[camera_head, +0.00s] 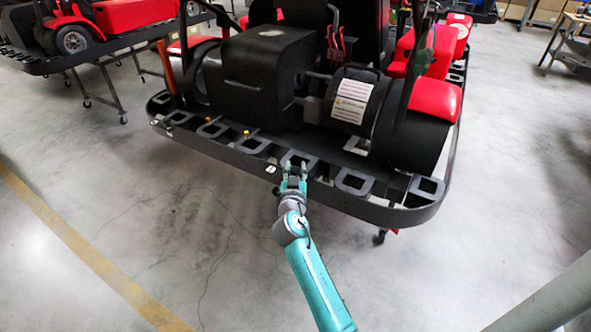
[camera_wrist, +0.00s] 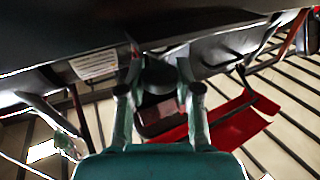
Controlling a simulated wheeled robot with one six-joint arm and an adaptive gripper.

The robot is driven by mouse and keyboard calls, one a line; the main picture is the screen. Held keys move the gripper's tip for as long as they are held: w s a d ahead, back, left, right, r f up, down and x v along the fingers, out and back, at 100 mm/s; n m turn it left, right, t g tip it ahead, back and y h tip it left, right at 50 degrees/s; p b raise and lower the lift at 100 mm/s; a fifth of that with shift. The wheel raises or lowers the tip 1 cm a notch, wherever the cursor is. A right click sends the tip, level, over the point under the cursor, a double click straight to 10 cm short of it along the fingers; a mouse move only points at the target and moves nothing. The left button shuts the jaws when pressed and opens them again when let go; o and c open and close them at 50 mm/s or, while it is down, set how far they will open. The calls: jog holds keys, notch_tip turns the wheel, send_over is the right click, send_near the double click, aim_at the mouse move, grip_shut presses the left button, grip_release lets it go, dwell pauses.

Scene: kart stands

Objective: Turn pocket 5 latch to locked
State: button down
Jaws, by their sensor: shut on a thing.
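My gripper (camera_head: 293,172) is at the front edge of the kart's black bumper rail (camera_head: 225,155), at a square-framed pocket (camera_head: 298,157) near the middle of the row. In the wrist view my gripper (camera_wrist: 160,95) has its two fingers on either side of a dark, rounded piece, the latch (camera_wrist: 158,75), and is shut on it. In the head view the fingers hide the latch, so its turn position cannot be told. No pocket number is readable. A small white tag (camera_head: 270,169) is on the rail just left of my gripper.
More pockets line the rail, one (camera_head: 353,181) just to the right. Yellow knobs (camera_head: 246,133) stand on the rail to the left. The black kart body (camera_head: 258,75) rises behind it. A second red kart (camera_head: 125,14) is at the upper left. The floor in front is clear.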

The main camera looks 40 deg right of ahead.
jog(key=m+g+h, duration=0.1)
jog(key=g, duration=0.1)
jog(key=m+g+h, duration=0.2)
jog(key=shift+w+a+r+m+h, duration=0.1)
jog(key=shift+m+h, duration=0.2)
jog(key=m+g+h, duration=0.1)
jog(key=m+g, duration=0.1)
jog(key=g, duration=0.1)
jog(key=m+g+h, duration=0.1)
jog(key=g, duration=0.2)
jog(key=shift+m, duration=0.4)
jog(key=m+g, duration=0.2)
jog(key=g, duration=0.1)
jog(key=m+g, duration=0.2)
jog(key=g, duration=0.1)
jog(key=shift+g, duration=0.3)
jog(key=shift+m+g+y, duration=0.7)
jog(key=shift+m+g, duration=0.7)
jog(key=shift+g, duration=0.6)
jog(key=c, duration=0.8)
grip_release()
